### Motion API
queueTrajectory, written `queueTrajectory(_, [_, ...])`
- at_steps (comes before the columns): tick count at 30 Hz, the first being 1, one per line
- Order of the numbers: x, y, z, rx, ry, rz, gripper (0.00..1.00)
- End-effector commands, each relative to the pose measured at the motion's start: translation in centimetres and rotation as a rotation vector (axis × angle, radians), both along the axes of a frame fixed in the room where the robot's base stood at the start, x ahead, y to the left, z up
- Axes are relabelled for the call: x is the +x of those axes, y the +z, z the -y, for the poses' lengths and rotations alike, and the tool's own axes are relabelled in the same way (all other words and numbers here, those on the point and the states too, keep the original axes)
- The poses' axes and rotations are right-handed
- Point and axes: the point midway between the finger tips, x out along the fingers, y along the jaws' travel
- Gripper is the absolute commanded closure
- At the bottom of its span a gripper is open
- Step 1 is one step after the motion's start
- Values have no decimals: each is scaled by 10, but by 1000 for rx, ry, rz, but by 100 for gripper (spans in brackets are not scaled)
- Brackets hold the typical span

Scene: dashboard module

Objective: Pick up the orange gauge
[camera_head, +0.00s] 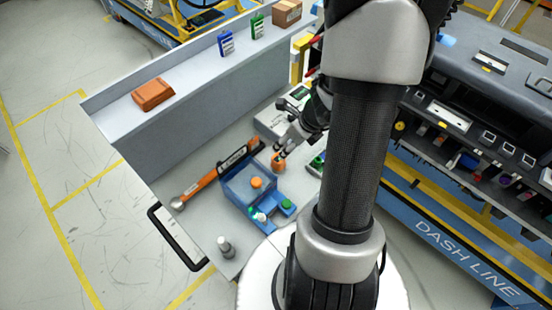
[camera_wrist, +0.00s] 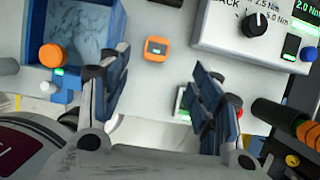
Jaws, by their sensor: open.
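The orange gauge (camera_wrist: 156,48) is a small orange block with a lit green display, lying on the pale work surface in the wrist view. In the head view the gauge (camera_head: 278,164) shows just below my gripper (camera_head: 284,150). In the wrist view my gripper (camera_wrist: 158,72) is open, with its two blue-padded fingers spread to the left and right. The gauge sits between and slightly beyond the fingertips; nothing is between them. I cannot tell the remaining height above it.
A blue tray (camera_head: 236,191) with an orange knob (camera_head: 257,183) stands to the left. A white torque box (camera_wrist: 235,38) with a black dial is close on the right. An orange-and-black torque wrench (camera_head: 205,181) lies behind the tray. A grey shelf (camera_head: 200,90) borders the back.

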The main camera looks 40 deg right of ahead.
Motion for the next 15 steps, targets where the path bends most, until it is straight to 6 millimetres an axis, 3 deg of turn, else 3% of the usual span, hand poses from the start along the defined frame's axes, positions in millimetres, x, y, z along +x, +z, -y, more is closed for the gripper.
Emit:
queueTrajectory(1, [5,-18,-1,1,4,-1,42])
queueTrajectory(6, [19,-51,-2,-1,6,-1,42])
queueTrajectory(10, [26,-68,-3,-1,6,0,42])
queueTrajectory(15, [31,-75,-3,-1,6,1,42])
